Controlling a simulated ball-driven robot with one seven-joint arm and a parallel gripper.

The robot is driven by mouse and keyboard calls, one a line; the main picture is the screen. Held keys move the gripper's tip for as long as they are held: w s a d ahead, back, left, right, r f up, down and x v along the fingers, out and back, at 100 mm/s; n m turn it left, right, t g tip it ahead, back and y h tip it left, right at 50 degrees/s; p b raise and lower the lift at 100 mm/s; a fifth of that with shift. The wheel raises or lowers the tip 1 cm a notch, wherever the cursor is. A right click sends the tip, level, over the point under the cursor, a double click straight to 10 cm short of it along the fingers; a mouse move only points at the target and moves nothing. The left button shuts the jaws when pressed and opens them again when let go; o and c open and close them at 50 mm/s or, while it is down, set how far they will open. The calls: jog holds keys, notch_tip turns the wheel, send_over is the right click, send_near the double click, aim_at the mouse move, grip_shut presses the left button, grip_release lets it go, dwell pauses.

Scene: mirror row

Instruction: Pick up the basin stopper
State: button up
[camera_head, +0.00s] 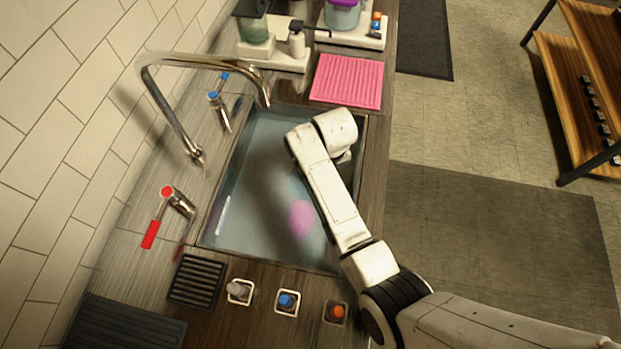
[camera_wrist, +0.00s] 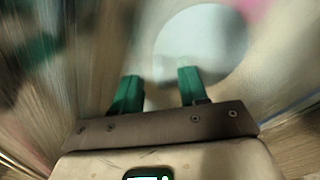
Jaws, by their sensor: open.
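A pale grey, round, flat disc (camera_wrist: 185,42) shows in the wrist view, just beyond my fingertips and partly behind the right one. It may be the basin stopper, but the blur does not let me tell. My gripper (camera_wrist: 157,84) has two green fingers standing apart with nothing held between them. In the head view my arm reaches over the sink basin (camera_head: 262,165), and my wrist hides the fingers. I cannot make out a stopper in the head view.
A tall curved faucet (camera_head: 205,62) arches over the basin's far left. A red-handled valve (camera_head: 165,203) stands at the left. A pink ribbed mat (camera_head: 347,81) lies behind the basin. Small holders with grey (camera_head: 238,290), blue (camera_head: 286,300) and orange (camera_head: 335,312) items line the front.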

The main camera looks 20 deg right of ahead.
grip_shut()
jog(key=shift+r, duration=0.1)
dwell(0.5)
